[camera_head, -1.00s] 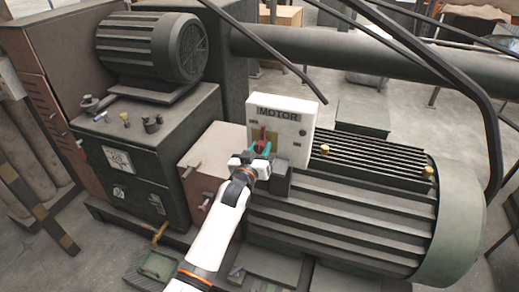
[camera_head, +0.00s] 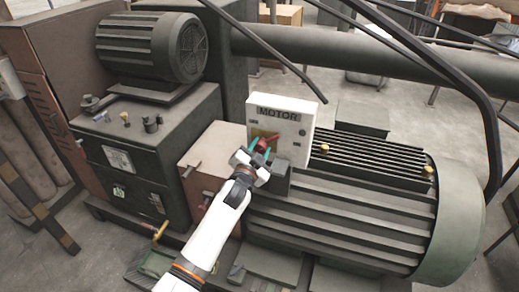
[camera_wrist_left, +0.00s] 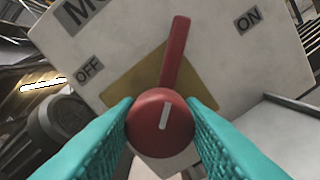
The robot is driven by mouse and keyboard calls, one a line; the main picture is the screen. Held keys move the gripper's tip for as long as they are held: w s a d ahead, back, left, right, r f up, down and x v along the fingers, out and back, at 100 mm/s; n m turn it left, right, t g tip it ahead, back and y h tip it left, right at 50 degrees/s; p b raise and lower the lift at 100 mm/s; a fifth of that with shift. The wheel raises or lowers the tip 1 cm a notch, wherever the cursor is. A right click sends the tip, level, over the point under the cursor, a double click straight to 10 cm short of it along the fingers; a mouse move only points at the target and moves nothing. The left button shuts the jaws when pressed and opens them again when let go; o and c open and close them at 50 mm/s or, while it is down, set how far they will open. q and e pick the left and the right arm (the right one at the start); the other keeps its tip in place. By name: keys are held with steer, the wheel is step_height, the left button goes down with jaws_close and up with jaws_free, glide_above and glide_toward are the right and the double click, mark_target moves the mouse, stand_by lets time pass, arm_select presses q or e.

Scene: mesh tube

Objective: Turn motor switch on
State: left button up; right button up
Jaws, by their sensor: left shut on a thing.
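The white MOTOR switch box (camera_head: 296,143) stands at the near end of the large ribbed motor. Its red switch (camera_head: 263,144) has a round knob and a lever. In the left wrist view the red switch (camera_wrist_left: 174,60) sits over a yellow plate (camera_wrist_left: 133,78), with its lever between the OFF label (camera_wrist_left: 88,69) and the ON label (camera_wrist_left: 248,19), leaning from the middle toward ON. My left gripper (camera_head: 261,149) has its teal fingers shut on the knob, one on each side (camera_wrist_left: 162,124). My right gripper is out of view.
The large ribbed motor (camera_head: 335,210) fills the right. A smaller motor (camera_head: 140,50) sits on a dark cabinet (camera_head: 120,160) at the left. A dark box (camera_head: 296,182) stands close beside my gripper. A thin dark bar (camera_head: 265,50) slants above the switch box.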

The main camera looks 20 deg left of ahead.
arm_select(q)
steer(key=m, duration=0.4)
steer(key=shift+m, duration=0.3)
steer(key=shift+f+m, duration=0.1)
steer(key=shift+m, duration=1.5)
steer(key=o, duration=1)
steer(key=s+b, duration=0.2)
steer(key=s, duration=1)
steer(key=shift+a, duration=0.15)
